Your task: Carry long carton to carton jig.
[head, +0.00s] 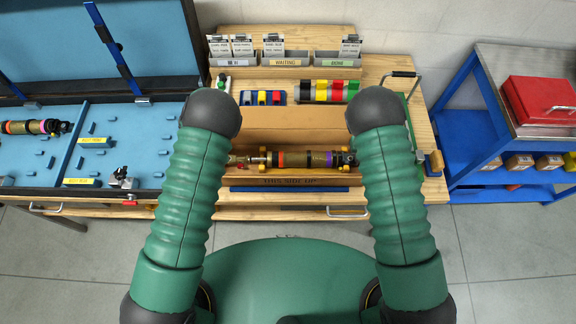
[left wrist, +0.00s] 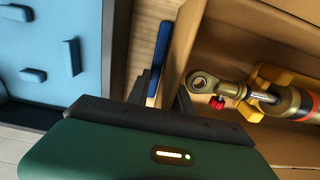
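The long carton (head: 256,171) is an open tan box on the wooden bench, its back flap up and "THIS SIDE UP" on its front. A shock absorber (head: 295,160) lies inside on yellow supports; its eye end also shows in the left wrist view (left wrist: 204,84), beside the carton wall (left wrist: 185,50). My right gripper is mostly hidden by my right arm near the carton's right end. I cannot clearly pick out the carton jig; a blue bar (head: 290,188) runs along the carton's front.
Labelled bins (head: 285,58) stand at the bench's back, with small coloured blocks (head: 262,97) and a striped coloured row (head: 330,91) before them. An open blue-lined case (head: 130,150) stands left. A blue cart with a red box (head: 540,102) stands right.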

